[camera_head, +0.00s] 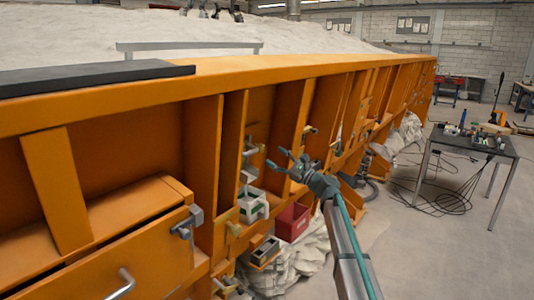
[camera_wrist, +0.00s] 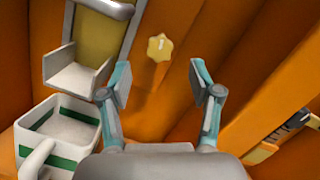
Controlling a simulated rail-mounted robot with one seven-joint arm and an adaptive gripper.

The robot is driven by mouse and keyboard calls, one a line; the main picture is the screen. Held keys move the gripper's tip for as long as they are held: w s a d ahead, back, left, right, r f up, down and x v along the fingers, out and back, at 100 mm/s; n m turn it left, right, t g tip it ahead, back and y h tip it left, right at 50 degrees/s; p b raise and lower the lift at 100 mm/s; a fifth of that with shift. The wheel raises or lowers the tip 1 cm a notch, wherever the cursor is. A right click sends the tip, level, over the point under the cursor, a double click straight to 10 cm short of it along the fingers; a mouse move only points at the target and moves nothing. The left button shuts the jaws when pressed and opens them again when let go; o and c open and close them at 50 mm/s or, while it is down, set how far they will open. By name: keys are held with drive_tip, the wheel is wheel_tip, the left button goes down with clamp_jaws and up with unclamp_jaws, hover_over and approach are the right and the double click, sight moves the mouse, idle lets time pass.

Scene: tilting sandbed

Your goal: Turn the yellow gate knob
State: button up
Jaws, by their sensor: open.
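The yellow gate knob (camera_wrist: 159,47) shows in the wrist view as a small star-shaped knob on the orange wall, just right of a yellow gate panel (camera_wrist: 103,38) in a grey frame. My gripper (camera_wrist: 160,82) is open and empty. In the wrist view the knob lies between and beyond its two fingertips, a little nearer the left one, with a gap left. In the head view my gripper (camera_head: 284,164) is in front of the orange sandbed wall (camera_head: 203,150); I cannot make out the knob there.
A white and green container (camera_wrist: 62,138) sits below a grey chute (camera_wrist: 76,76), left of my gripper. A red box (camera_head: 292,222) is below in the head view. Orange ribs stand on both sides. A table with tools (camera_head: 468,140) stands right, with cables on the floor.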

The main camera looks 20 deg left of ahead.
drive_tip(key=shift+v, duration=2.3)
